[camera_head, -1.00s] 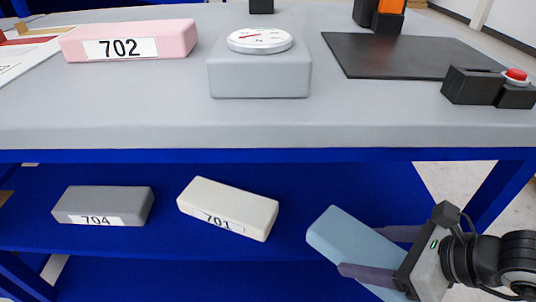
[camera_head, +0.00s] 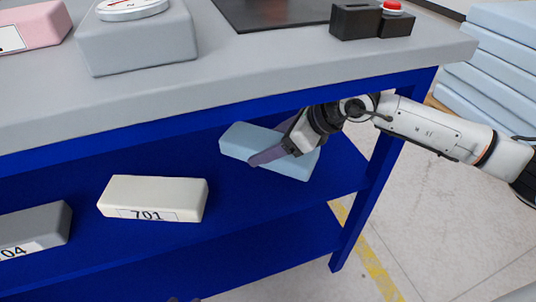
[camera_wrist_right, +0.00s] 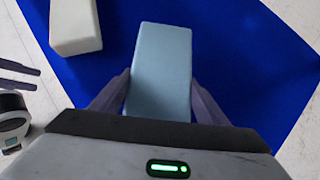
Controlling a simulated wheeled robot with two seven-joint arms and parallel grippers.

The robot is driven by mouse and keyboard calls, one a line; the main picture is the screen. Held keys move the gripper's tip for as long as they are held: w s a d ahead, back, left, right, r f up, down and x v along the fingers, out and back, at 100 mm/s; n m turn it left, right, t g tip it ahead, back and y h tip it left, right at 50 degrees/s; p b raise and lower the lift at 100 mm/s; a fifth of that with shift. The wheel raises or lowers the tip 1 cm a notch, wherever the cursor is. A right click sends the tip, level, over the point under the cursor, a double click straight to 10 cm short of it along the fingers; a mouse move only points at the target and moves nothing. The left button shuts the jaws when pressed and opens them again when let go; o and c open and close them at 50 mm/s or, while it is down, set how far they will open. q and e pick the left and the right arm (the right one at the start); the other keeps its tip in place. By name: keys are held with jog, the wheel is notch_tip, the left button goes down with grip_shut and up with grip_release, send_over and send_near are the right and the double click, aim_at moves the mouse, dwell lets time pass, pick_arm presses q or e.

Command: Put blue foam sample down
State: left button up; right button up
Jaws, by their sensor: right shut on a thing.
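The light blue foam sample (camera_head: 240,138) is at the right part of the blue lower shelf, under the grey tabletop. My right gripper (camera_head: 267,150) is shut on it, one finger along its near side. I cannot tell whether its underside touches the shelf. In the right wrist view the blue foam (camera_wrist_right: 160,65) lies between the two fingers of my right gripper (camera_wrist_right: 160,88). My left gripper (camera_wrist_right: 20,77) shows at the left edge of that view, its fingers apart and empty.
The cream block 701 (camera_head: 150,190) and grey block 704 (camera_head: 35,228) lie on the blue shelf (camera_head: 245,215) to the left. The tabletop edge (camera_head: 200,110) overhangs my right gripper. A blue table leg (camera_head: 365,205) stands to the right. Light blue slabs (camera_head: 490,75) are stacked behind.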

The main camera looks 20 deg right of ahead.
jog(key=shift+w, duration=0.35)
notch_tip(320, 180, down, 3)
jog(key=shift+r+b, duration=0.1)
jog(key=shift+b, duration=0.65)
jog(key=shift+f, duration=0.5)
jog(key=o, duration=1)
pick_arm(q)
jog(key=shift+w+d+r+t+h, duration=0.1)
jog(key=shift+d+r+t+h, duration=0.25)
jog(key=shift+d+r, duration=0.3)
jog(key=shift+a, duration=0.1)
pick_arm(e)
jog(key=shift+r, duration=0.2)
